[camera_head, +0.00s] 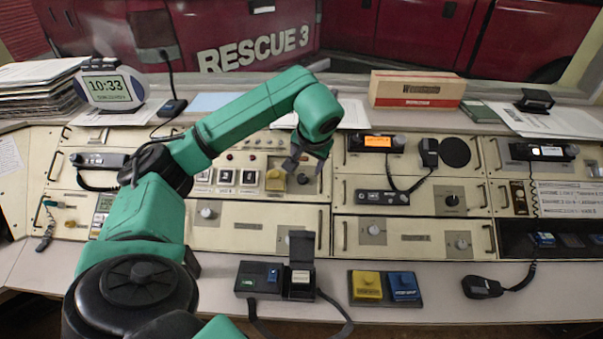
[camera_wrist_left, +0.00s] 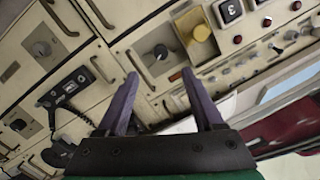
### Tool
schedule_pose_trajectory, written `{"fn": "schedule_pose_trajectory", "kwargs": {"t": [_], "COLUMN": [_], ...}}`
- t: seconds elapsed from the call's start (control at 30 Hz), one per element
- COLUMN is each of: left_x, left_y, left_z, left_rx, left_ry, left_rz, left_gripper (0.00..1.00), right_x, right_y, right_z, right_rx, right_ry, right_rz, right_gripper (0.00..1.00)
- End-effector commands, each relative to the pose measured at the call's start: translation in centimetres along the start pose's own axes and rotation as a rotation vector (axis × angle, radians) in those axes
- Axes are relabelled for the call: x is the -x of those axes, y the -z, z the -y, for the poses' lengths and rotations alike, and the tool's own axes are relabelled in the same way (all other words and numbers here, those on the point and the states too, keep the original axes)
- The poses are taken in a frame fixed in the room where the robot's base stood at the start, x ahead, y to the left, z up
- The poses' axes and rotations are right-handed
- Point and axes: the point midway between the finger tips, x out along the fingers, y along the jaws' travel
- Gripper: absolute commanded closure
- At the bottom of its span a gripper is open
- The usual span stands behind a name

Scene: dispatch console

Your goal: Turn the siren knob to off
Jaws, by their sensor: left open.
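A dark round knob (camera_head: 303,178) sits on the cream console panel, right of a yellow button (camera_head: 276,180). No siren label is readable, so I cannot confirm which knob is the siren one. My left gripper (camera_head: 303,160) is above this knob in the head view. In the left wrist view the gripper (camera_wrist_left: 160,76) has its purple-grey fingers apart and empty, with the knob seen just beyond the gap. My right gripper is not in view.
Other knobs sit on nearby panels, including a dark one (camera_head: 452,200) and a grey one (camera_head: 207,212). A black handset with a cord (camera_head: 429,152) is to the right. A box with a raised lid (camera_head: 301,250) and a yellow button (camera_head: 367,285) are on the front desk.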

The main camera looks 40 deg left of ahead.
Motion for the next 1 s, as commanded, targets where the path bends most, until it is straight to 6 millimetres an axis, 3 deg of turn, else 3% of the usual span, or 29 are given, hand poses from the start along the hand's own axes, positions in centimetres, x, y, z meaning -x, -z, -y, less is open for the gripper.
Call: {"fn": "schedule_pose_trajectory", "kwargs": {"t": [0.13, 0.4, 0.73, 0.77, 0.93, 1.0], "left_x": [-4.1, -10.0, -11.2, -11.2, -11.1, -11.1], "left_y": [-0.1, 0.0, 0.0, 0.0, 0.0, 0.0], "left_z": [0.1, 0.0, 0.0, 0.0, 0.0, 0.0], "left_rx": [0.0, 0.0, 0.0, 0.0, 0.0, 0.0], "left_ry": [0.001, -0.001, 0.0, 0.0, 0.0, 0.0], "left_rz": [0.008, 0.003, 0.0, 0.0, 0.0, 0.0], "left_gripper": [0.31, 0.31, 0.31, 0.35, 1.0, 1.0], "right_x": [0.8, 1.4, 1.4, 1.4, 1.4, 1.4], "right_y": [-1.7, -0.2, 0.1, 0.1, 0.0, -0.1], "right_z": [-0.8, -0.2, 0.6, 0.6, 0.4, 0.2], "right_rx": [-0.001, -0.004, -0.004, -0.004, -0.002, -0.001], "right_ry": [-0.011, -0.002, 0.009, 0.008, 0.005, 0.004], "right_rz": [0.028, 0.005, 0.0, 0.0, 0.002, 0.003], "right_gripper": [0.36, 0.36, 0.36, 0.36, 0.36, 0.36]}}
